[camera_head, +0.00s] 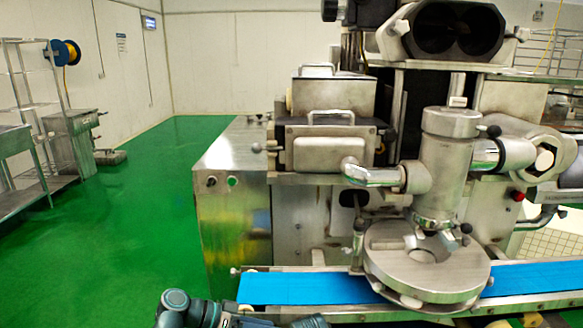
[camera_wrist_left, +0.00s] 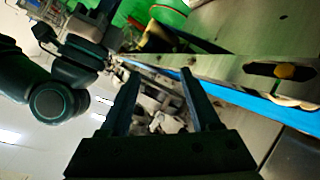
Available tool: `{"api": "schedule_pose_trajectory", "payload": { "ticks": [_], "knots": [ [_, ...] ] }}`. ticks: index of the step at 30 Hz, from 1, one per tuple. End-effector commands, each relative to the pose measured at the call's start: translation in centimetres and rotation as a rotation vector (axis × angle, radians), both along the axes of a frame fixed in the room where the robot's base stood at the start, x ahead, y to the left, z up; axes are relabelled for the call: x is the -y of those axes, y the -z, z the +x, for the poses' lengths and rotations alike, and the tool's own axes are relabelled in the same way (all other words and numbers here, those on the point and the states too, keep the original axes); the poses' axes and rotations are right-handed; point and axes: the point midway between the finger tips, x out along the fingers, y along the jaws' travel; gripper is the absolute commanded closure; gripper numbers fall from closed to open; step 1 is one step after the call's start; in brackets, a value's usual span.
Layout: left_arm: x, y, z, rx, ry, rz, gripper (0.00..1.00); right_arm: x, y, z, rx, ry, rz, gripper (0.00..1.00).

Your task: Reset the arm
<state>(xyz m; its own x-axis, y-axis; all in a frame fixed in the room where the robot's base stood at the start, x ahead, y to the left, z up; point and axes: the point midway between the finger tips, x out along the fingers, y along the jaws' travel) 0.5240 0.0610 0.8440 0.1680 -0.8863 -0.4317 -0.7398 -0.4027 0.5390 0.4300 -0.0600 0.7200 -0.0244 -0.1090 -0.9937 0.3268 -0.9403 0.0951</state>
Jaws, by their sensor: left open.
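My left gripper (camera_wrist_left: 158,80) shows in the left wrist view with its two dark fingers apart and nothing between them. Beyond the fingers are pale, blurred machine parts that I cannot make out clearly. In the head view, a grey and teal joint of my own arm shows at the bottom edge, in front of the blue conveyor belt (camera_head: 300,288); no gripper fingers are visible there. My right gripper is in neither view. The steel encrusting machine (camera_head: 445,150) stands over the belt, with a round steel disc (camera_head: 425,285) at its outlet.
A steel frame edge (camera_wrist_left: 225,68) with a slot runs close beside the left gripper in the wrist view. A steel cabinet (camera_head: 235,200) stands left of the machine. Shelving (camera_head: 25,110) stands at the far left. Green floor (camera_head: 130,220) between them is clear.

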Motion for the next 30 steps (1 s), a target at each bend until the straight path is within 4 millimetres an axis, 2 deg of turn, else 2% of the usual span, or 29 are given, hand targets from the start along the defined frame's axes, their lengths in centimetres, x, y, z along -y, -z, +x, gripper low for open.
{"api": "schedule_pose_trajectory", "payload": {
  "ticks": [3,7,10,15,23,24,30],
  "knots": [
    [2.0,3.2,-2.1,-0.138,0.022,0.149,0.37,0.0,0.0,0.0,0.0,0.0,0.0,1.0],
    [3.4,7.4,-5.1,-0.31,0.008,0.403,0.37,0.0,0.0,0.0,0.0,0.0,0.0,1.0],
    [3.3,9.9,-7.0,-0.406,-0.047,0.614,0.37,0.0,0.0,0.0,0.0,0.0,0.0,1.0],
    [2.1,12.0,-8.7,-0.464,-0.172,0.885,0.37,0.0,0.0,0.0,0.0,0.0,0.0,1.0],
    [0.2,12.3,-9.7,-0.432,-0.384,1.169,0.37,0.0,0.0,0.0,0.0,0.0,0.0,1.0],
    [0.1,10.6,-9.5,-0.437,-0.386,1.163,0.37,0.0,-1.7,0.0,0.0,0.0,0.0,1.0],
    [0.0,6.7,-9.4,-0.439,-0.384,1.159,0.37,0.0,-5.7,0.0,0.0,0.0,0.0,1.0]
  ]
}}
